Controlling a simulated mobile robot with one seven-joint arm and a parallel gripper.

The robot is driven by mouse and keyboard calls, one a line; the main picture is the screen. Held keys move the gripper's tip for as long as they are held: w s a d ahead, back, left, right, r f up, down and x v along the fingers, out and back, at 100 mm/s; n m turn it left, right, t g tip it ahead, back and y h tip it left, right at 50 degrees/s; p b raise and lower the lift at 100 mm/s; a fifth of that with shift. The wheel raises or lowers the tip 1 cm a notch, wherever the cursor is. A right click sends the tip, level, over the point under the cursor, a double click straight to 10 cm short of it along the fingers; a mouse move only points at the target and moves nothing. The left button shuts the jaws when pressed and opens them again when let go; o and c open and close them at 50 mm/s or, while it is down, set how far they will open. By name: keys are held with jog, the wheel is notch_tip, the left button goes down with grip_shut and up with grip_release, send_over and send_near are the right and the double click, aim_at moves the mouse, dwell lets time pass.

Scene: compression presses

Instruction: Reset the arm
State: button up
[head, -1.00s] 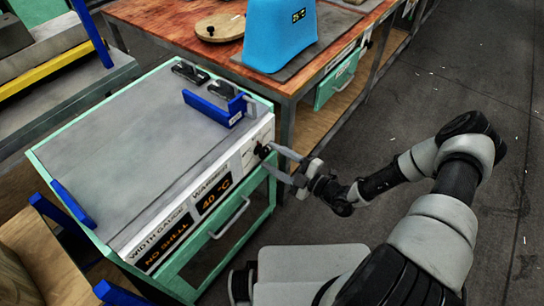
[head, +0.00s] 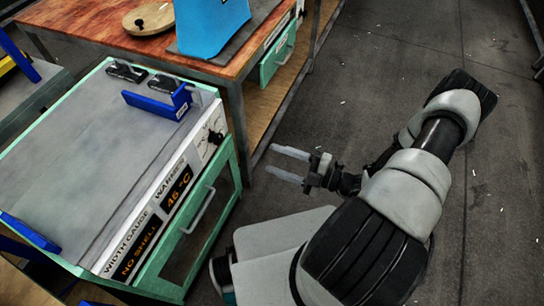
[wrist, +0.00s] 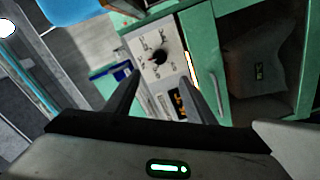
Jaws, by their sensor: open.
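My gripper (head: 289,165) is open and empty in the head view, over the dark floor to the right of the green cabinet's front. Its two fingers point left toward the cabinet and touch nothing. In the wrist view my gripper (wrist: 165,95) shows both fingers spread apart. Between and beyond them is the black control knob (wrist: 158,57) on the white panel, which also shows in the head view as a knob (head: 214,137). The display beside "WARMER" (head: 175,188) reads about 45 °C. The width gauge display (head: 136,252) reads "NO SHELL".
The green cabinet (head: 95,140) has blue brackets (head: 158,101) on its grey top and a handle (head: 199,211) on its front. A wooden bench (head: 85,32) with a blue machine (head: 205,25) stands behind. Open floor lies to the right.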

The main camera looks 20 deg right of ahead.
dwell(0.4)
jog(key=s+r+m+g+h+p, duration=0.1)
jog(key=s+r+m+h+p, duration=0.3)
jog(key=r, duration=1.4)
jog(key=s+r+m+g+h+p, duration=0.2)
jog(key=s+r+m+h+p, duration=0.2)
jog(key=r, duration=1.5)
jog(key=s+r+m+g+h+p, duration=0.2)
jog(key=r+m+h+p, duration=0.4)
jog(key=r+m, duration=0.8)
jog(key=p+v, duration=0.3)
jog(key=v, duration=0.1)
jog(key=shift+a+r, duration=0.4)
jog(key=shift+r, duration=0.1)
